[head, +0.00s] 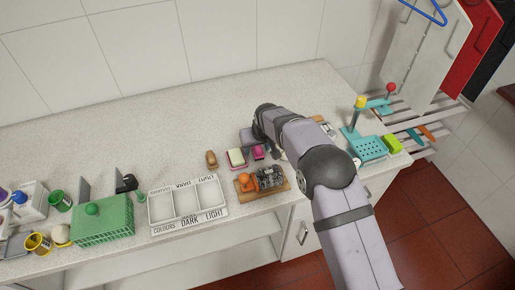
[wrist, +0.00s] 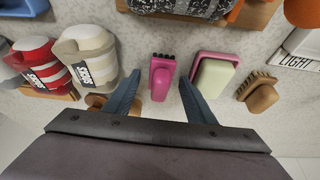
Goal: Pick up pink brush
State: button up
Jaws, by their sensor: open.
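The pink brush (wrist: 161,78) lies on the stone counter in the wrist view, its dark bristles at the end away from me. In the head view the pink brush (head: 259,152) shows small, just left of my arm. My gripper (wrist: 156,95) is open and empty in the wrist view, with one blue-grey finger on each side of the brush and gaps to both. I cannot tell how high the fingertips are above the counter. In the head view my arm hides the gripper's fingers.
A pink dish with a pale soap block (wrist: 214,82) stands right of the brush, close to my right finger. A wooden brush (wrist: 259,93) lies farther right. Rolled socks (wrist: 88,52) sit near my left finger. A wooden tray (head: 245,193) holds orange and dark items.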

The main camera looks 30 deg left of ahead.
jog(key=c, duration=1.1)
notch_tip(320, 180, up, 10)
jog(key=b, duration=0.3)
jog(key=shift+b, duration=0.35)
